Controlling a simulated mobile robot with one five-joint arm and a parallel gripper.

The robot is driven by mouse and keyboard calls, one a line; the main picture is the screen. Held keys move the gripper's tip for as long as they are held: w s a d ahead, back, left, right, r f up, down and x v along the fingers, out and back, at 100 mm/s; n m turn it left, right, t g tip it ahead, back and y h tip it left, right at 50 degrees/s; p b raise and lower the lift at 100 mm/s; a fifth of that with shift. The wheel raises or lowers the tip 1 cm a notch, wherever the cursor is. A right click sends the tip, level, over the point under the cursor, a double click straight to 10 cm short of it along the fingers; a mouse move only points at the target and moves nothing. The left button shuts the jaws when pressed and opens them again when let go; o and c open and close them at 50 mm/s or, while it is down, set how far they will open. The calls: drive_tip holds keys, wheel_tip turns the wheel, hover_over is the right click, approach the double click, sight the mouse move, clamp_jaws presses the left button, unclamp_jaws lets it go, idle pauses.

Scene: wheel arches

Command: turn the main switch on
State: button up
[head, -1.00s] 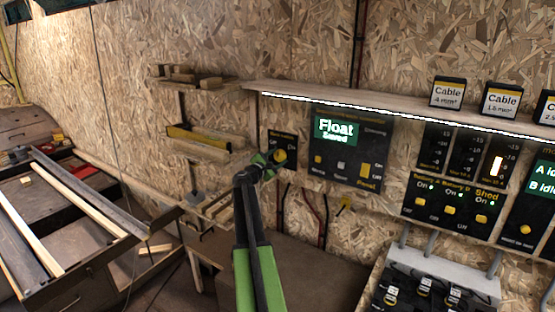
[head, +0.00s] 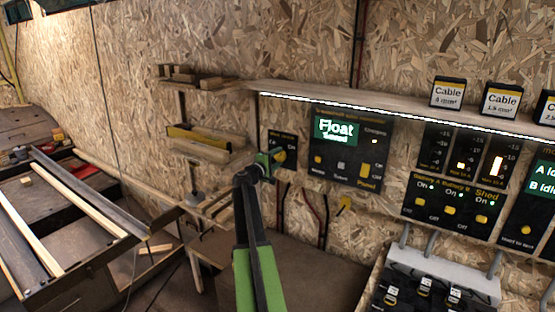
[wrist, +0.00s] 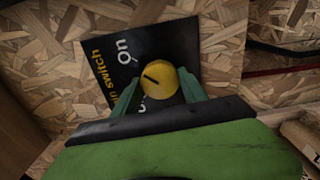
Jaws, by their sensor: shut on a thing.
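The main switch is a round yellow knob (wrist: 160,84) on a small black panel (wrist: 172,45) fixed to the chipboard wall. In the wrist view, the panel reads "switch" and "On", and a short dark mark on the knob slants toward the upper left, roughly the side of "On". My gripper (wrist: 157,88) has one finger on each side of the knob and is shut on it. In the head view, my gripper (head: 273,160) reaches the lower left of the panel (head: 289,146) and partly covers it. The lower label is mostly hidden.
A display panel (head: 351,172) reading "Float" is just right of the switch. Farther right are a breaker panel (head: 452,206) and meters. A lit shelf (head: 350,103) runs above.

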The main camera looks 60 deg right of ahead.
drive_tip(key=shift+s+m, duration=0.1)
drive_tip(key=shift+m, duration=0.3)
drive_tip(key=o, duration=1.4)
drive_tip(key=shift+c, duration=0.2)
drive_tip(key=shift+a, duration=0.1)
drive_tip(key=a, duration=1.7)
drive_tip(key=shift+a, duration=0.15)
